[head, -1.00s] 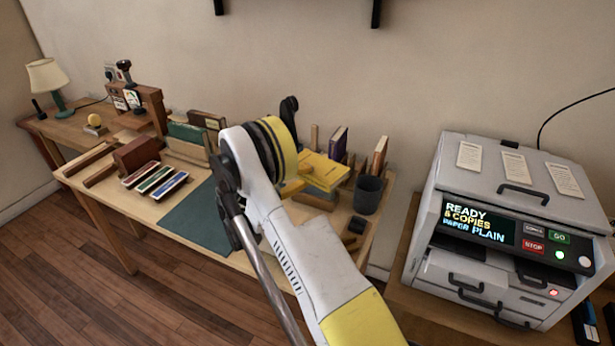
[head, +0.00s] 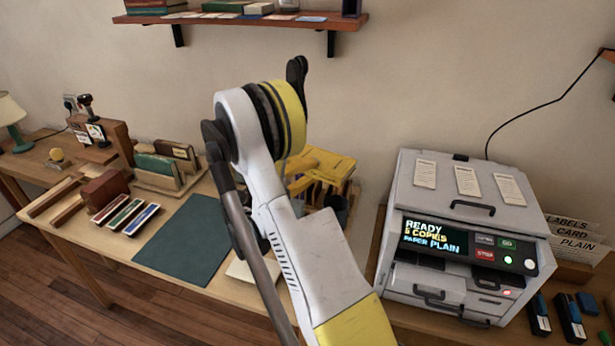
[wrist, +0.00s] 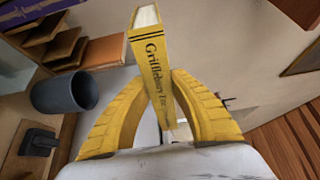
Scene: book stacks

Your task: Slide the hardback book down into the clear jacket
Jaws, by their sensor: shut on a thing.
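A yellow hardback book (wrist: 148,52) shows in the wrist view with its spine and pale page edges facing the camera; black lettering starting "Grifflebury" runs along the spine. My gripper (wrist: 172,88) is shut on it, with a yellow finger on each side. In the head view the yellow book (head: 328,160) is above the back right of the table, partly behind my arm, and the fingers are hard to tell from it. I cannot make out the clear jacket in either view.
A dark cup (wrist: 65,92) stands left of the book in the wrist view. A green mat (head: 185,240) lies on the table beside a pale square (head: 252,272). A copier (head: 460,240) stands to the right, and a wall shelf (head: 240,19) hangs above.

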